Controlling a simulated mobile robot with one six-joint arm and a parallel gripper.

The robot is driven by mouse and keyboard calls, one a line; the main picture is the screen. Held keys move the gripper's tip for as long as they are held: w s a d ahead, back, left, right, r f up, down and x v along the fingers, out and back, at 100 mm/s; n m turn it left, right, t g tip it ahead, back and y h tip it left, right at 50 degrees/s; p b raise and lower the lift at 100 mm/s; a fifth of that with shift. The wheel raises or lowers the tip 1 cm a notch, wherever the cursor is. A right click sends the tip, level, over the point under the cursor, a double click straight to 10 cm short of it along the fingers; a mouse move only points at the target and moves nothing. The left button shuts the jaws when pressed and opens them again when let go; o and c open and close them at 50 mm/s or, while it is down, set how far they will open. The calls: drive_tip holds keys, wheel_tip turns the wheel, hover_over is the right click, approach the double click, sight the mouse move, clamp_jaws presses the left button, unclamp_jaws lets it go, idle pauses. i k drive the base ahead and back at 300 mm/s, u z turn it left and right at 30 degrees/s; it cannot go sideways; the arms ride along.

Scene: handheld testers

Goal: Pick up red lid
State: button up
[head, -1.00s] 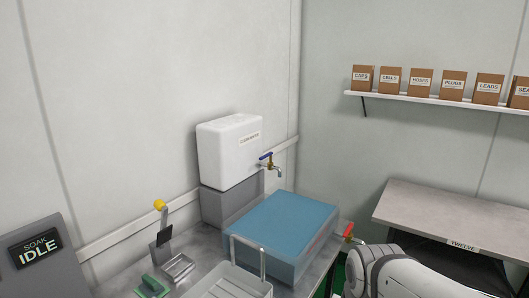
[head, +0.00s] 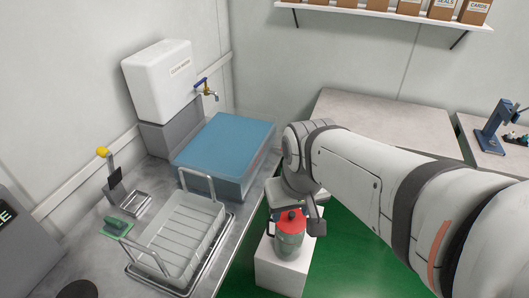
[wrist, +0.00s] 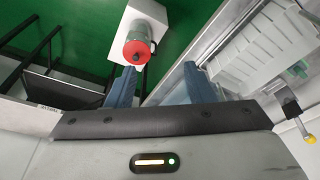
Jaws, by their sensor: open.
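The red lid (head: 291,217) sits on top of a clear greenish jug (head: 289,244) with a dark handle. The jug stands upright on a white block (head: 280,273) in the head view. In the wrist view the red lid (wrist: 136,52) shows as a round disc near the left finger's tip. My gripper (wrist: 160,68) is open, with two blue fingers apart and nothing between them. In the head view my wrist hangs beside and above the jug, and the fingers are mostly hidden.
A steel counter at left holds a wire-framed basket (head: 182,235), a blue-topped tub (head: 228,140) and a white water tank (head: 160,80) with a tap. A grey bench (head: 385,120) stands behind my arm. Green floor (head: 345,260) is open to the right of the block.

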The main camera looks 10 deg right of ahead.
sight(293, 222)
drive_tip(key=z, duration=0.05)
drive_tip(key=k, duration=1.3)
drive_tip(key=z, duration=0.5)
drive_tip(key=i, duration=1.85)
drive_tip(key=u, duration=0.1)
